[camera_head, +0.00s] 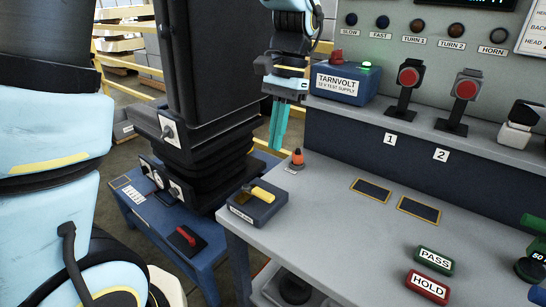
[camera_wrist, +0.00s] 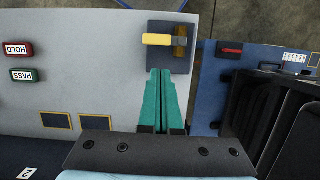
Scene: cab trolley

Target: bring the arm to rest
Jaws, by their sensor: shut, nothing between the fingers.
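My gripper (camera_head: 277,125) hangs from my arm near the top middle of the head view, with its two teal fingers pointing down. The fingers are together with nothing between them. They are above the back left part of the grey bench (camera_head: 330,220), beside the blue test supply box. In the wrist view the shut fingers (camera_wrist: 167,85) point toward a dark block with a yellow handle (camera_wrist: 165,39). I cannot tell the exact height of the fingertips above the bench.
A blue TARNVOLT supply box (camera_head: 345,83) and two red buttons on stands (camera_head: 408,76) (camera_head: 465,88) occupy the shelf. A small orange-topped piece (camera_head: 297,158) stands near the fingers. A black seat (camera_head: 210,90) is at left. PASS (camera_head: 434,260) and HOLD (camera_head: 429,286) blocks lie in front.

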